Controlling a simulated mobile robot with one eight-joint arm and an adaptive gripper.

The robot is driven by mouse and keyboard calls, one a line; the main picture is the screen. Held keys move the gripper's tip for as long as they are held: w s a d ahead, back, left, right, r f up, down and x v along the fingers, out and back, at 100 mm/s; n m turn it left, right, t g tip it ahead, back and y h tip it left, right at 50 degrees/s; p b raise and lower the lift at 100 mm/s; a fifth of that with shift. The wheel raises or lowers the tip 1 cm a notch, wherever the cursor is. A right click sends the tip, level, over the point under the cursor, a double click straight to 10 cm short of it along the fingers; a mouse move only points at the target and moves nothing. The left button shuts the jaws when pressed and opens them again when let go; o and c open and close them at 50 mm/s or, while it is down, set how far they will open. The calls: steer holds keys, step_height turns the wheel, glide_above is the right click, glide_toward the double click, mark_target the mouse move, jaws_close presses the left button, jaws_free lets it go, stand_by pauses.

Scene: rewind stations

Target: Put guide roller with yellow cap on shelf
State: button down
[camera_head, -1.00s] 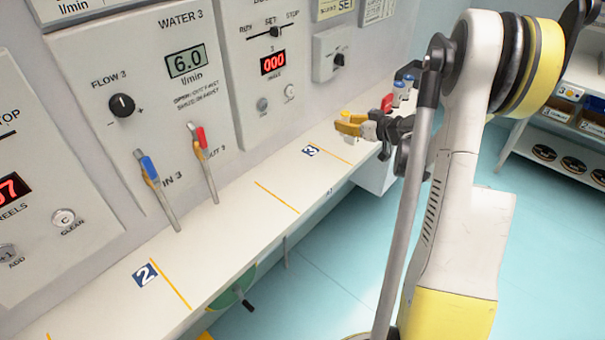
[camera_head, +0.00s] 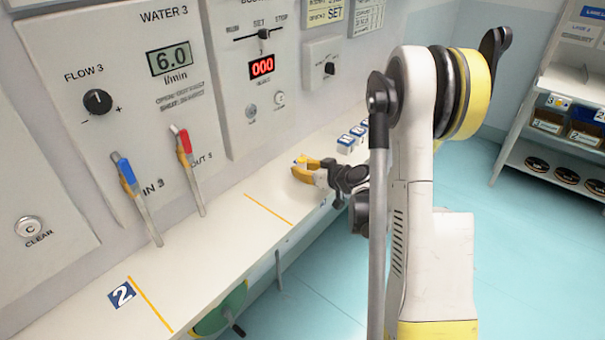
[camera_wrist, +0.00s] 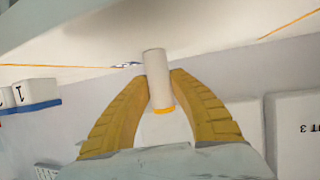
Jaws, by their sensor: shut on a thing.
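My gripper (camera_head: 303,168) is shut on the guide roller (camera_wrist: 158,78), a short white cylinder. In the wrist view, the roller is pinched between the two yellow fingers, with its yellow cap (camera_wrist: 164,111) towards the palm. In the head view, the gripper is over the far part of the white ledge (camera_head: 225,222), near the wall panels, and the roller is mostly hidden by the fingers. I cannot tell the exact gap to the ledge. A shelf unit (camera_head: 565,88) with labelled bins stands at the far right, well away from the gripper.
Several white and blue labelled blocks (camera_head: 346,143) stand on the ledge just beyond my gripper. Red (camera_head: 185,142) and blue (camera_head: 124,172) handled valves stick out from the wall at left. Dark round things lie on the lower shelf (camera_head: 505,160). The blue floor between is clear.

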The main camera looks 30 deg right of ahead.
steer(key=shift+r, duration=0.1)
steer(key=c, duration=1.3)
jaws_free()
steer(key=shift+o, duration=0.2)
